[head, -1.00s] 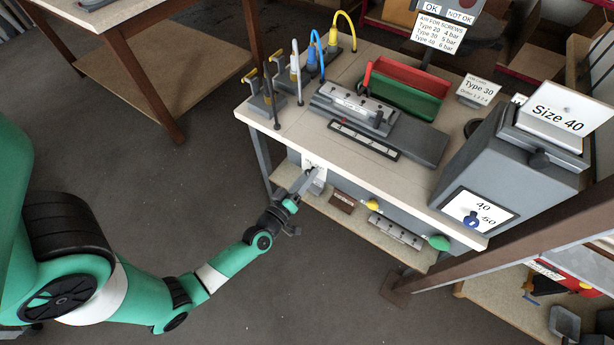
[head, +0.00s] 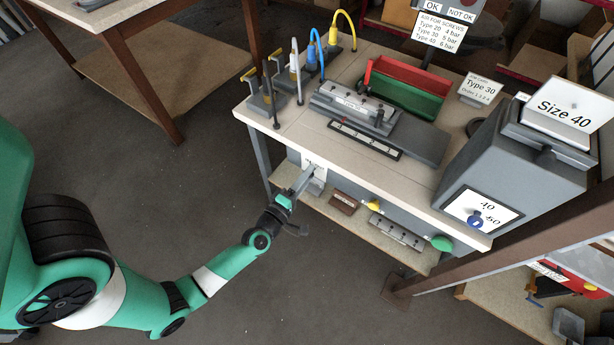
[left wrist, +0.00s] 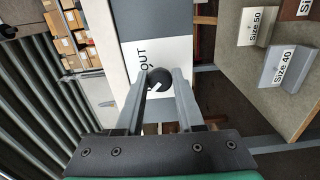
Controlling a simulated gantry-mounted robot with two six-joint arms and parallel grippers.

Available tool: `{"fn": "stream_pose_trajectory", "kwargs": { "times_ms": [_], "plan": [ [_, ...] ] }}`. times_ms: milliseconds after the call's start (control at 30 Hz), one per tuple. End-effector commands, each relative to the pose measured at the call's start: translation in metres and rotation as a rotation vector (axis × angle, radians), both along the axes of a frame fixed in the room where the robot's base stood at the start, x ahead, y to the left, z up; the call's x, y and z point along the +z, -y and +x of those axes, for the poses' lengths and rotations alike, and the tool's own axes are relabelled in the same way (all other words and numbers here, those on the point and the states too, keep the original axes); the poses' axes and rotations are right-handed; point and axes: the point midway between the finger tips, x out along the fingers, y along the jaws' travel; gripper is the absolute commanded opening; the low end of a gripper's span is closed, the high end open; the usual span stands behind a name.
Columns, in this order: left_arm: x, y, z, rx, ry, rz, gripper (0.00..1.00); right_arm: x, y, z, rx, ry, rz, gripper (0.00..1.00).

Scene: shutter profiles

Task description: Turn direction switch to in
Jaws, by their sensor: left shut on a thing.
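The direction switch is a round black knob (left wrist: 158,76) on a white plate (left wrist: 141,64) in the left wrist view. The word OUT stands on the plate beside the knob; other markings are partly covered. My left gripper (left wrist: 160,80) has its two grey fingers on either side of the knob and is shut on it. In the head view my left gripper (head: 303,181) reaches the white plate (head: 317,167) on the front of the workbench; the knob itself is hidden there. My right gripper is not in view.
The workbench top (head: 300,130) overhangs the switch plate. To its right on the front are a yellow knob (head: 374,206) and a green button (head: 441,243). A lower shelf (head: 345,220) lies under the gripper. The floor in front is clear.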

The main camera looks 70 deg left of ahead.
Motion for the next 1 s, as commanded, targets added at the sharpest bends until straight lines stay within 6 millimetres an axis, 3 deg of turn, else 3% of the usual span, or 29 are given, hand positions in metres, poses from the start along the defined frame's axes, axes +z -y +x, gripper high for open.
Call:
{"fn": "stream_pose_trajectory", "kwargs": {
  "times_ms": [567, 600, 733, 1000],
  "plan": [
    [0.0003, 0.0, 0.0, 0.0, 0.021, -0.03, 0.0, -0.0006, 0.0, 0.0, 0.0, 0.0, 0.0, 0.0],
    [0.0003, 0.0, 0.0, 0.0, 0.021, -0.03, 0.42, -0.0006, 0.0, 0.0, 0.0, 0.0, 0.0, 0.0],
    [0.0003, 0.0, 0.0, 0.0, 0.02, -0.029, 0.66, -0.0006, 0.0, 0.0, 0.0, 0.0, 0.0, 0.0],
    [0.0002, 0.0001, -0.0002, 0.0, 0.019, -0.028, 0.66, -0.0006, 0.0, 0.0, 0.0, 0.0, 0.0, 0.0]
  ]
}}
